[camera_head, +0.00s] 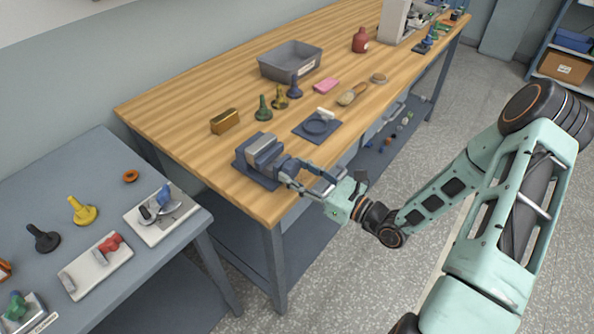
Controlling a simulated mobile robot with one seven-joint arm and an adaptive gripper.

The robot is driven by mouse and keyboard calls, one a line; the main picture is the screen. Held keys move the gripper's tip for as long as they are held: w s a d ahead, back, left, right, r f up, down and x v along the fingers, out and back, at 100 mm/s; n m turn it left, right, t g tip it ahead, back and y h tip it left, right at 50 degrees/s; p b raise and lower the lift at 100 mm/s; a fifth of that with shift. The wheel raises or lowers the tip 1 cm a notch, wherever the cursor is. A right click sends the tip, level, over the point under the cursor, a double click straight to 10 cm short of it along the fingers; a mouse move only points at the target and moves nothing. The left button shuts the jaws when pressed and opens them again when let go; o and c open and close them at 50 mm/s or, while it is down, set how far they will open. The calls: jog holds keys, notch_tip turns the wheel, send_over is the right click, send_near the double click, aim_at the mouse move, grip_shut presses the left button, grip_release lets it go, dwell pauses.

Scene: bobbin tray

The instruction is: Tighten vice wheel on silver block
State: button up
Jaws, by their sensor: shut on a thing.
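The vice (253,171) is a blue-grey clamp on a base plate near the front left corner of the wooden bench. The silver block (262,143) sits between its jaws. My gripper (291,172) reaches in from the right, at the vice's front end where the wheel is. Its fingers are shut around the wheel, which they mostly hide. How tightly the jaws press on the block cannot be told at this size.
A brass block (225,121) lies behind the vice. A blue mat (327,130) with a ring and a white piece lies to its right. Several bobbin-like pieces, a pink block (327,86) and a grey tray (265,68) stand farther back. A grey side table (100,165) is at left.

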jog(key=m+p, duration=0.1)
jog(key=m, duration=0.1)
jog(key=shift+r+m+p, duration=0.15)
jog(key=shift+m+p, duration=0.2)
jog(key=shift+m, duration=0.05)
jog(key=shift+m+p, duration=0.8)
jog(key=shift+m, duration=0.9)
jog(key=shift+f, duration=0.2)
jog(key=o, duration=1.2)
jog(key=shift+c, duration=0.2)
jog(key=v, duration=1.2)
